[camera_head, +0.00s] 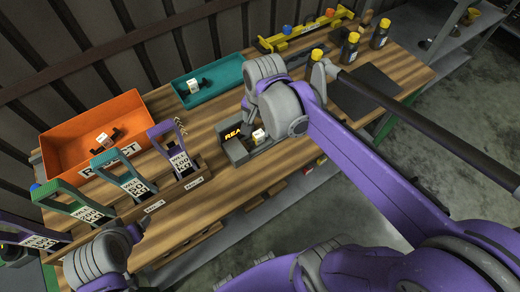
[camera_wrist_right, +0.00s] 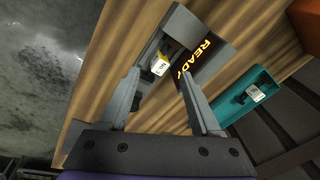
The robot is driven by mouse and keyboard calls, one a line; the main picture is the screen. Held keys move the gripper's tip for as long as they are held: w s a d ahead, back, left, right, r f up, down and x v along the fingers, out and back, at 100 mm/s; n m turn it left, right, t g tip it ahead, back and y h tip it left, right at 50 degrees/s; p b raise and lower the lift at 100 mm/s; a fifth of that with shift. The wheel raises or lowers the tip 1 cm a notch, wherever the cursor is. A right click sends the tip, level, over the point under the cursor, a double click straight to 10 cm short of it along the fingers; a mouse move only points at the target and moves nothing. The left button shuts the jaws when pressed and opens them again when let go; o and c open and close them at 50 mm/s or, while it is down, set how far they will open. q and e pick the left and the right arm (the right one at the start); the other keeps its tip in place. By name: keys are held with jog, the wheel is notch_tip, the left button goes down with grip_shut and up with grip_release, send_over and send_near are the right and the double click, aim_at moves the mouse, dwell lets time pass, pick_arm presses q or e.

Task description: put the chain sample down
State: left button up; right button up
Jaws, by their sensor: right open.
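A small dark sample with a white and yellow tag, which I take for the chain sample (camera_head: 258,136), lies in the grey fixture (camera_head: 236,152) marked READY. The sample (camera_wrist_right: 160,66) also shows in the right wrist view, inside the fixture's walls (camera_wrist_right: 181,22). My right gripper (camera_wrist_right: 158,84) is open, with its two fingers spread on either side of the sample and apart from it. In the head view my right wrist covers the fingers and part of the fixture. My left arm is at the bottom left; its jaws cannot be made out.
An orange REJECT bin (camera_head: 62,134) holds another tagged piece. A teal tray (camera_head: 232,66) holds one too. Several handled tools (camera_head: 170,150) stand in a wooden rack at the front left. A yellow rack (camera_head: 300,31), bottles (camera_head: 350,46) and a dark mat (camera_head: 366,92) occupy the back right.

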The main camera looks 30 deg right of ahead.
jog(key=s+a+f+n+t, duration=0.4)
jog(key=s+n, duration=0.4)
jog(key=n, duration=0.3)
jog(key=shift+s, duration=0.35)
